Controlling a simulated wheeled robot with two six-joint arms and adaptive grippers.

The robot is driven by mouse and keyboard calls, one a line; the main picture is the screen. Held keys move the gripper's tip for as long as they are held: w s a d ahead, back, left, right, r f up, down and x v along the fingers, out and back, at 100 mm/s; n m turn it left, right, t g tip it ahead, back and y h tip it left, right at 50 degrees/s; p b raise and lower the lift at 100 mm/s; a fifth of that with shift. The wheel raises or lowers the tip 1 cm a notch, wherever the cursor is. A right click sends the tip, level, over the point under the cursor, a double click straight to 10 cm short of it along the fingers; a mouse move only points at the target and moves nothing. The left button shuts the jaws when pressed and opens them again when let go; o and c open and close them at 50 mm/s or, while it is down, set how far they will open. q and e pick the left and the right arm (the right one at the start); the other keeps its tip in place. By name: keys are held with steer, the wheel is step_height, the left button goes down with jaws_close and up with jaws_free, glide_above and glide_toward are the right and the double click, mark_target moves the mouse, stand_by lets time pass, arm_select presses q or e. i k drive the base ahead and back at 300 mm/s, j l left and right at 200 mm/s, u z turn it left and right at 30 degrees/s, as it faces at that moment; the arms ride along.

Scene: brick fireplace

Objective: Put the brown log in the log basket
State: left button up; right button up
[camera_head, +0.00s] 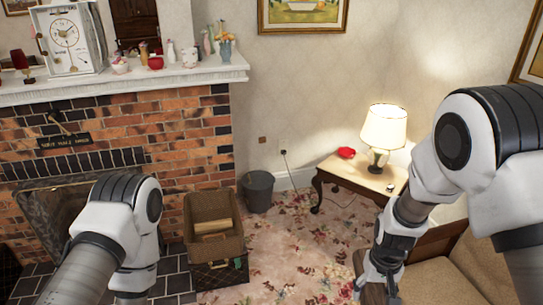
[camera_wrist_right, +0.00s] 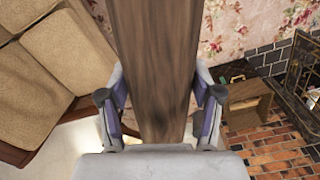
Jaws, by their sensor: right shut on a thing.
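The brown log (camera_wrist_right: 158,60) is a long, dark-grained piece of wood that runs up the middle of the right wrist view. My right gripper (camera_wrist_right: 162,104) is shut on it, with one finger on each side. In the head view, my right gripper (camera_head: 380,283) is low at the right, in front of the sofa; the log is hard to make out there. The log basket (camera_head: 226,248) is brown wicker, stands left of centre near the hearth, and has light-coloured logs (camera_head: 212,228) inside. My right gripper is well to the right of it. My left gripper is out of view.
A brick fireplace (camera_head: 180,135) with a white mantel stands at the left. A grey bin (camera_head: 259,190) is behind the basket. A side table (camera_head: 352,178) with a lit lamp (camera_head: 384,128) and a tan sofa (camera_head: 445,275) are at the right. Flowered carpet (camera_head: 300,250) lies clear between.

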mark_target(213, 217)
steer(key=i+l+u, duration=0.2)
steer(key=i+u, duration=0.15)
steer(key=i, duration=0.35)
steer(key=i+l+u, duration=0.35)
steer(key=i, duration=0.35)
steer(key=i+l+u, duration=0.3)
steer(key=i+l, duration=0.3)
steer(key=i+l+u, duration=0.25)
steer(key=u, duration=0.15)
steer(key=i+l+u, duration=0.2)
steer(key=l+u, duration=0.25)
steer(key=i+l+u, duration=0.1)
steer(key=l+u, duration=0.3)
steer(key=i+l+u, duration=0.1)
steer(key=l+u, duration=1.05)
steer(key=l, duration=0.35)
steer(key=k, duration=0.05)
